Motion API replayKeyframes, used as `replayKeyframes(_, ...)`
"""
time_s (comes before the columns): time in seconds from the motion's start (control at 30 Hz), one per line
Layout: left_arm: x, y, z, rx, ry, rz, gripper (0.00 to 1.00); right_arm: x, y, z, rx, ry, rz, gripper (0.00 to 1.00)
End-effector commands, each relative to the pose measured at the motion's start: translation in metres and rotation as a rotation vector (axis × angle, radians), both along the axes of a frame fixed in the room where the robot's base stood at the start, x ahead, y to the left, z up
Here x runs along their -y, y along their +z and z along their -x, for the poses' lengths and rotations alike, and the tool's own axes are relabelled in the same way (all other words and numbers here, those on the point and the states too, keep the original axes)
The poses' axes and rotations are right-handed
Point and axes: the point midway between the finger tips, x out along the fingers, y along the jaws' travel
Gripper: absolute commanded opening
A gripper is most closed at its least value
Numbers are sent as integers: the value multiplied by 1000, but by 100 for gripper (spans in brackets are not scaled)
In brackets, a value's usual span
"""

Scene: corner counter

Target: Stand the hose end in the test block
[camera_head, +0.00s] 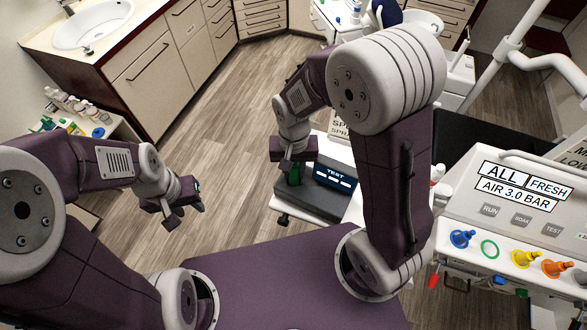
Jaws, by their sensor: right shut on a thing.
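The test block (336,178) is a dark block with a blue-lit "TEST" label, on a white-edged surface in the middle of the view. My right gripper (293,166) is at the block's left end and is shut on a small green piece, which looks like the hose end (294,178). The gripper partly hides it, and I cannot tell whether it is in the block or just above it. My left gripper (184,210) hangs over the floor at the left, apart from the block. Its fingers look spread and empty.
At the right, a white panel (480,213) reads "ALL FRESH, AIR 3.0 BAR". A side shelf with bottles (70,104) is at the left. The floor (215,110) between is clear.

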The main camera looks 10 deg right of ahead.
Motion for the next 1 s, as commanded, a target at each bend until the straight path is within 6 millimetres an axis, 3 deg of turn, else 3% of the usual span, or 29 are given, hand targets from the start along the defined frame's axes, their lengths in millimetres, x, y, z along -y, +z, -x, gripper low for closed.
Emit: replayKeyframes(1.0,0,-15,0,0,0,0,36,2,-22,-3,-3,-1,0,0)
